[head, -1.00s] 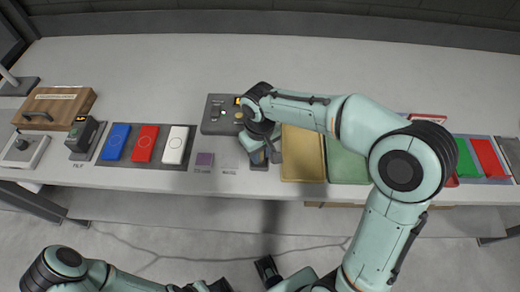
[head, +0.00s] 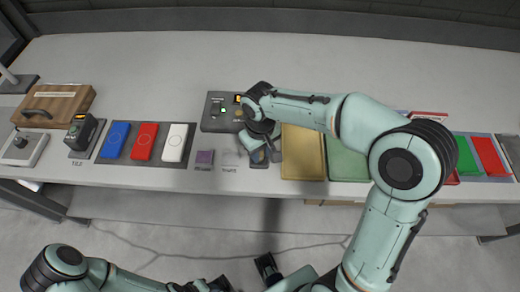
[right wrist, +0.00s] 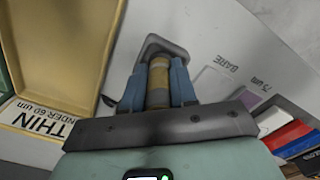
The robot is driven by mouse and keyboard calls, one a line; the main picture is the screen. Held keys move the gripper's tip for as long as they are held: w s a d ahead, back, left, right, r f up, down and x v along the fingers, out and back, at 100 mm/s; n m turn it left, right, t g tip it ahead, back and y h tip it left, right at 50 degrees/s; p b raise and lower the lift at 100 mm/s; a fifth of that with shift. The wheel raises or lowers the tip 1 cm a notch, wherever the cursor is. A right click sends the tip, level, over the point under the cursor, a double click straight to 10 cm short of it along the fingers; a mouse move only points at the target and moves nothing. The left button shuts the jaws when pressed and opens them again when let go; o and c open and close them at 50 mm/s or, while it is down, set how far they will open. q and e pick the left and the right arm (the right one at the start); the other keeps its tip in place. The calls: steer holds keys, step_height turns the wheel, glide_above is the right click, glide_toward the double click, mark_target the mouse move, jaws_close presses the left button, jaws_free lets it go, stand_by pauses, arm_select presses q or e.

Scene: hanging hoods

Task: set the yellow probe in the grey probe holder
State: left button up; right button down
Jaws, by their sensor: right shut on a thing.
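The yellow probe (right wrist: 158,82), a short yellow-tan cylinder with a dark lower band, is clasped between the two blue fingers of my right gripper (right wrist: 157,88). The grey probe holder (right wrist: 161,43) shows as a rounded grey rim just beyond the fingertips in the right wrist view. I cannot tell whether the probe's far end is inside it. In the head view my right gripper (head: 262,150) is at the bench's front part, over the holder (head: 259,161), and its wrist hides the probe. My left arm lies at the bottom left; its fingers are not clear.
A dark gauge box (head: 216,113) stands behind the right gripper. A purple square (head: 204,158) lies to the left, and a yellow tray (head: 303,153) and a green tray (head: 347,166) to the right. Blue (head: 116,139), red (head: 145,142) and white (head: 174,143) blocks stand further left.

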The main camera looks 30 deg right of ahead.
steer(key=shift+f, duration=0.3)
steer(key=c, duration=0.8)
jaws_free()
steer(key=shift+r, duration=0.15)
step_height(320, 180, up, 13)
steer(key=shift+r+p, duration=0.15)
steer(key=shift+p, duration=0.8)
